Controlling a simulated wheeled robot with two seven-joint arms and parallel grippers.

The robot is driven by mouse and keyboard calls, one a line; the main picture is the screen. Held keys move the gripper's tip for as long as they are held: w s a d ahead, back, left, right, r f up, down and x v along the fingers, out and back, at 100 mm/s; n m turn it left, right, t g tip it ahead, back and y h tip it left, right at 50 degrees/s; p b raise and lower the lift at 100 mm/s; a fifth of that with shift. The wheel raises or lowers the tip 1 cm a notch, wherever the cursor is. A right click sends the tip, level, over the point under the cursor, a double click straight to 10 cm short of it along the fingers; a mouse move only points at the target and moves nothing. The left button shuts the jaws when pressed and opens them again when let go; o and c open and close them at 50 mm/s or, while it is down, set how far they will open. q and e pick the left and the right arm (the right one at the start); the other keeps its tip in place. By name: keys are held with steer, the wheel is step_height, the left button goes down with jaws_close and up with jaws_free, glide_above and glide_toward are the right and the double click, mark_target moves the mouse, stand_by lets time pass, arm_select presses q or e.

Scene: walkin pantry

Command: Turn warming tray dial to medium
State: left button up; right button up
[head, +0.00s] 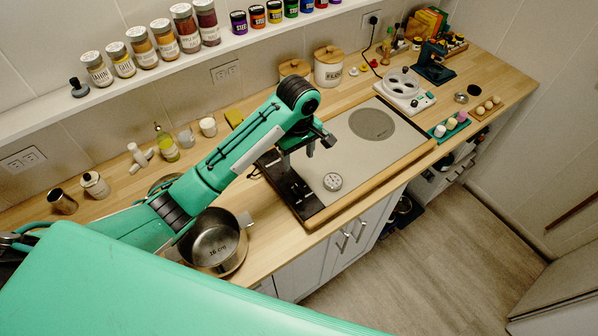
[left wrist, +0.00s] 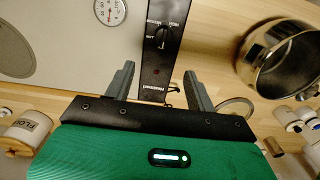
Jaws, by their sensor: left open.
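The warming tray (head: 352,150) is a flat pale plate with a round marked area, set on the wooden counter. A black control strip (head: 288,187) runs along its near-left end. In the left wrist view the strip carries a round black dial (left wrist: 163,34) with small labels around it, including medium and high. I cannot tell clearly where its pointer stands. My left gripper (head: 303,150) is above the strip, open and empty. In the left wrist view its two grey fingers (left wrist: 160,72) are apart on either side of the strip, with the dial beyond their tips. My right gripper is not in view.
A steel pot (head: 212,241) stands left of the tray. A white round gauge (head: 332,181) lies on the plate. Canisters (head: 329,68) stand behind the tray, and a white egg cooker-like appliance (head: 404,90) stands beyond its far end. A shelf of jars (head: 165,40) runs above.

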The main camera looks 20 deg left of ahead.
arm_select(q)
steer(key=f, duration=0.1)
steer(key=s+f, duration=0.1)
steer(key=f, duration=0.2)
steer(key=shift+s+d, duration=0.35)
steer(key=shift+s, duration=0.05)
steer(key=p, duration=0.1)
glide_above(299, 188)
step_height(299, 188, down, 4)
steer(key=shift+w+a+f, duration=0.1)
step_height(299, 188, down, 4)
steer(key=shift+r+p, duration=0.2)
steer(key=shift+p, duration=0.5)
steer(key=shift+f, duration=0.6)
steer(key=c, duration=1)
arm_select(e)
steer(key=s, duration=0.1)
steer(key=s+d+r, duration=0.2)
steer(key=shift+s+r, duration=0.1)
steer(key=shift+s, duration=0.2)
